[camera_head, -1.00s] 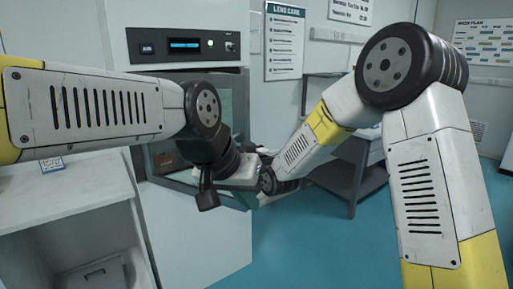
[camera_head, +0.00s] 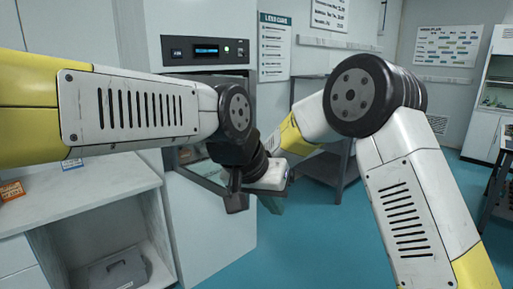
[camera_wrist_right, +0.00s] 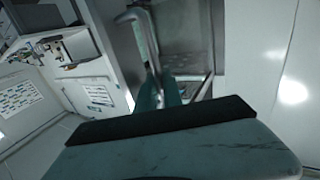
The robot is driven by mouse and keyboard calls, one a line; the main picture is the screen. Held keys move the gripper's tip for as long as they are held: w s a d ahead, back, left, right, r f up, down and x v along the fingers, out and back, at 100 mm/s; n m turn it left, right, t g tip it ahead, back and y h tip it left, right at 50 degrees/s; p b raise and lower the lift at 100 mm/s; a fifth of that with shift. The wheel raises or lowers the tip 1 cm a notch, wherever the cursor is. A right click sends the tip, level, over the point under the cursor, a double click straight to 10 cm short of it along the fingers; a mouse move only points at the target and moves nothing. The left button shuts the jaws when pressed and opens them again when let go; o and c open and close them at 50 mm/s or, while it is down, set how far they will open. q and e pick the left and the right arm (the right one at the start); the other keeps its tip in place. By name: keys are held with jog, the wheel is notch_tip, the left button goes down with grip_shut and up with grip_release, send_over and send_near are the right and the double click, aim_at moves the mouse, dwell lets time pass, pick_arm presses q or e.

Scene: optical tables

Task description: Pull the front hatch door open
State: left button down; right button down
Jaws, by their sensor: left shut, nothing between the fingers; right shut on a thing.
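The front hatch (camera_head: 186,155) is below the control panel of the tall white cabinet, and part of its interior shows. A greenish glassy piece, apparently the hatch door (camera_head: 272,204), stands out from the cabinet front, mostly hidden by my arms. My left gripper (camera_head: 237,203) is shut and empty in front of it.
A white bench (camera_head: 95,200) with an open bay holding a grey case (camera_head: 115,270) stands at the left. A dark shelf rack (camera_head: 330,165) is behind my right arm. Teal floor (camera_head: 310,250) is clear between my arms.

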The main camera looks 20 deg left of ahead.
jog(key=shift+s+a+r, duration=0.15)
jog(key=shift+s+a, duration=0.05)
jog(key=shift+s, duration=0.05)
jog(key=c, duration=1.5)
grip_release()
jog(key=shift+a, duration=0.1)
jog(key=shift+w+d, duration=0.1)
jog(key=shift+d, duration=0.1)
